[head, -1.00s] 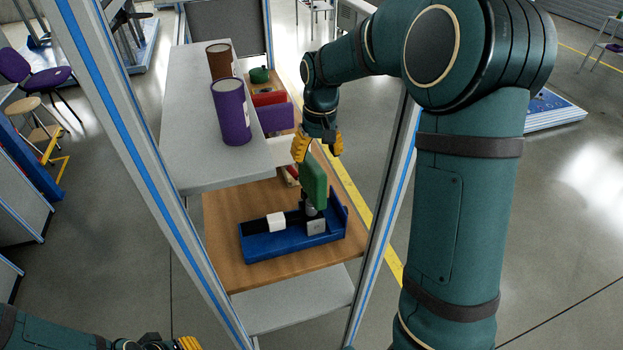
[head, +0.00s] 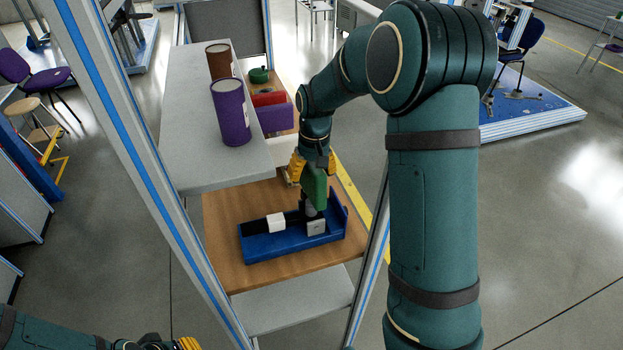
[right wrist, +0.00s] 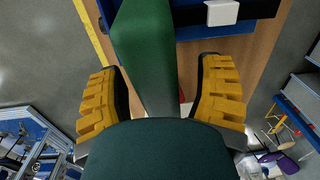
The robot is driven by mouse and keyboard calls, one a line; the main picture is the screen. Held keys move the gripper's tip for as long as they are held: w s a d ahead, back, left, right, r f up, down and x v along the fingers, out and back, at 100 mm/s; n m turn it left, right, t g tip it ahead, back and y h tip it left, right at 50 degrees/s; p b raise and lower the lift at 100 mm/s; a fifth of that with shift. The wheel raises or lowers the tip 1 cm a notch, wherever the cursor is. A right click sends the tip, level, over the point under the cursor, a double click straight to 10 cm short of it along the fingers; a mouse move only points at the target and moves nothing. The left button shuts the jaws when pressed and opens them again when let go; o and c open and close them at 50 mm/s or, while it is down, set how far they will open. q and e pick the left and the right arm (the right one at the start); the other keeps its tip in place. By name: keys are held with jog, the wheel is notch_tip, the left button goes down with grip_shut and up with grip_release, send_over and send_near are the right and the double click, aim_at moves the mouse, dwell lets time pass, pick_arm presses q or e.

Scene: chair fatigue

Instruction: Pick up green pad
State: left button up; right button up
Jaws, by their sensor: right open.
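The green pad (head: 315,187) stands upright on a grey mount on the blue fixture (head: 280,245). In the right wrist view the pad (right wrist: 145,50) rises between two yellow fingers. My right gripper (head: 311,170) is open and pointing down around the top of the pad. In the right wrist view gaps show on both sides of the pad, the wider one on the right. The pad's lower end is partly hidden in the head view. My left gripper (head: 172,344) shows only in part at the bottom left edge; its jaws are unclear.
The fixture sits on a wooden shelf (head: 225,215) between metal posts. A grey upper shelf (head: 190,140) to the left holds a purple can (head: 231,112) and a brown can (head: 219,62). Purple and red bins (head: 272,117) stand behind. Open floor lies right.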

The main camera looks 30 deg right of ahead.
jog(key=shift+f, duration=0.25)
dwell(0.4)
grip_shut()
